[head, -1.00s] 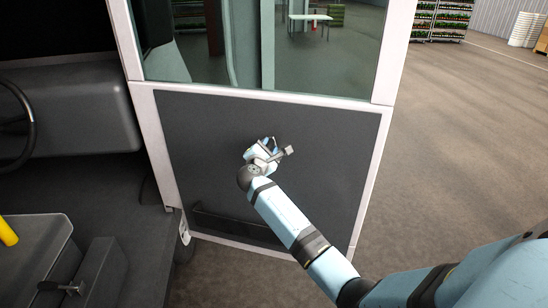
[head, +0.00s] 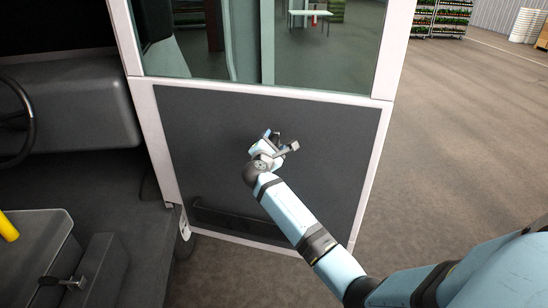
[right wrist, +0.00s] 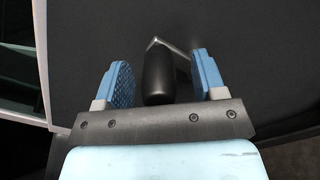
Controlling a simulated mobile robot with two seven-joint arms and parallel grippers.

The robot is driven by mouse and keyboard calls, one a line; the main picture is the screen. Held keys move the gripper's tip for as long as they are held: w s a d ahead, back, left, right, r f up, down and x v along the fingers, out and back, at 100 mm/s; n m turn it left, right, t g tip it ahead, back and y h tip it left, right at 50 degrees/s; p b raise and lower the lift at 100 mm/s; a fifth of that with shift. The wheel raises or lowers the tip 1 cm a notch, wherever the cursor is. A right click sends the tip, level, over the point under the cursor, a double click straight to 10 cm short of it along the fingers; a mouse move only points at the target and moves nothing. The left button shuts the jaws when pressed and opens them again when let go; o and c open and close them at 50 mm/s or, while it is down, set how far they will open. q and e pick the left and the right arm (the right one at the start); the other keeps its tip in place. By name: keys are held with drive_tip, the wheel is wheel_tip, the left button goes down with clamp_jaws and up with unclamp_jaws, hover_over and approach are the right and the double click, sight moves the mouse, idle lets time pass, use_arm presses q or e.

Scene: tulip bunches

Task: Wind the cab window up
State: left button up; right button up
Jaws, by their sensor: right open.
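The cab door (head: 375,165) stands in the middle of the head view, with a dark inner panel (head: 215,160). The window glass (head: 330,50) shows above the panel; its top edge is out of view. My right gripper (head: 272,138) is in front of the panel's middle. In the right wrist view its blue pads (right wrist: 163,82) are apart. In the head view my gripper hides the knob. My left gripper is not in view.
A steering wheel (head: 30,125) and dark dashboard (head: 85,115) are at the left. A seat box with a yellow handle (head: 8,228) and a small lever (head: 62,283) is at lower left. A pocket (head: 235,222) runs low on the door. Open floor (head: 460,140) lies to the right.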

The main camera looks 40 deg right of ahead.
drive_tip(key=v, duration=0.7)
idle(0.3)
